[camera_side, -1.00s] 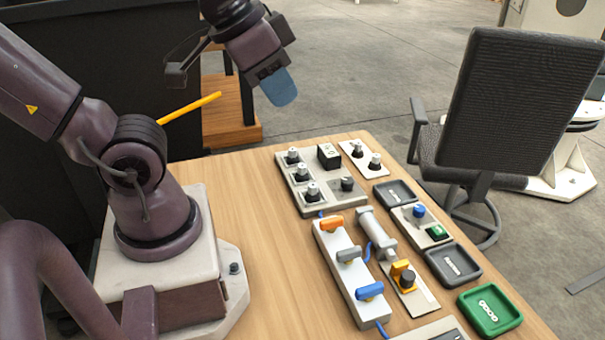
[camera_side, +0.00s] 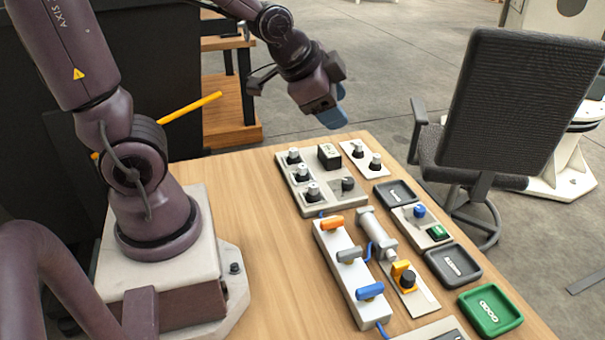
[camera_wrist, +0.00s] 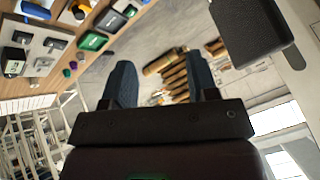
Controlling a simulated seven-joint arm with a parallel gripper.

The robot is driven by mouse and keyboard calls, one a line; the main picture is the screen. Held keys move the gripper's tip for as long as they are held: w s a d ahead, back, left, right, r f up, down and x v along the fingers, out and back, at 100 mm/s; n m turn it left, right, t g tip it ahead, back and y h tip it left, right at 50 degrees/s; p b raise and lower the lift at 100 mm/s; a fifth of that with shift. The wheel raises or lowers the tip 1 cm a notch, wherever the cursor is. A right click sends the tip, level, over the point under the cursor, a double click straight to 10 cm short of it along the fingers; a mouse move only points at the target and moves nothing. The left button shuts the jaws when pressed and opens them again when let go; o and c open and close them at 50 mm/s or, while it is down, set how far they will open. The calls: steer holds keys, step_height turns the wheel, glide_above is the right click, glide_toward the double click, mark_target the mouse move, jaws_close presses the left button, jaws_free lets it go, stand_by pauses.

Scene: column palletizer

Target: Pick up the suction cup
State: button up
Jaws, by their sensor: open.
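No part is plainly recognizable as the suction cup; a small blue knob-like piece (camera_side: 419,211) on a white plate and a black round piece beside a yellow block (camera_side: 407,281) are possible candidates. My gripper (camera_side: 333,115) is raised above the far end of the wooden table, well apart from the parts. In the wrist view its two blue-grey fingers (camera_wrist: 162,80) are spread apart with nothing between them. The parts show at the upper left of that view, small and tilted.
The table (camera_side: 240,240) has bare wood on its left. A knob panel (camera_side: 320,200), a white bar with coloured handles (camera_side: 345,270), a grey cylinder (camera_side: 376,230), dark trays (camera_side: 453,265) and a green tray (camera_side: 490,309) crowd the right. An office chair (camera_side: 520,110) stands beyond.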

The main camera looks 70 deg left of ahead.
steer(key=w+a+f+m+y, duration=0.1)
steer(key=w+a+f+m, duration=0.25)
steer(key=a+f, duration=0.2)
steer(key=m+t+y, duration=0.3)
steer(key=m+t, duration=0.2)
steer(key=m, duration=1.7)
glide_toward(302, 166)
steer(key=x, duration=0.3)
steer(key=shift+w+r, duration=0.1)
steer(key=shift+w, duration=0.05)
steer(key=shift+s+m, duration=0.2)
steer(key=shift+m, duration=0.15)
steer(key=x, duration=0.7)
steer(key=shift+w, duration=0.15)
steer(key=c, duration=1)
